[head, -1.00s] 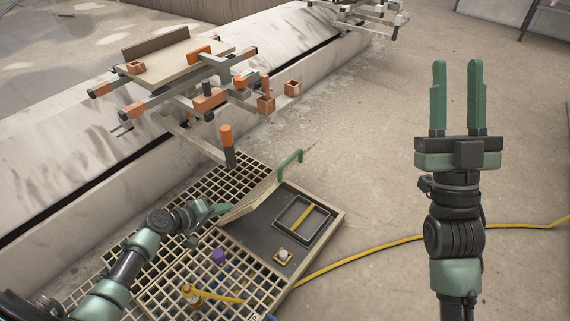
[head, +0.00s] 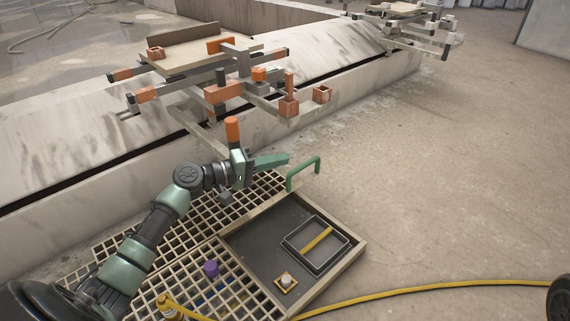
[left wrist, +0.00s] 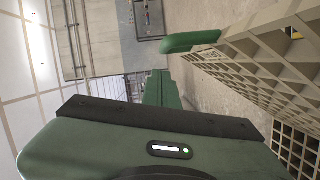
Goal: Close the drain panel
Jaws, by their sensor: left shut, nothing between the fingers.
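The drain panel is a beige lattice lid with a green handle (head: 303,173). In the left wrist view the lattice panel (left wrist: 262,55) stands steeply at the right, with its handle (left wrist: 190,41) jutting left. In the head view the panel is hard to make out, seen nearly edge-on; the dark recess (head: 262,240) is uncovered, so it stands open. My left gripper (head: 272,161) is shut and empty, just left of the handle and apart from it. Its green fingers also show in the left wrist view (left wrist: 161,90). My right gripper is out of view.
The recess holds a black frame (head: 342,243) with a yellow bar (head: 317,240) and a small square fitting (head: 286,281). Fixed grating (head: 110,247) lies left. A metal rack with orange parts (head: 215,95) overhangs behind. A yellow hose (head: 420,289) crosses the floor at right.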

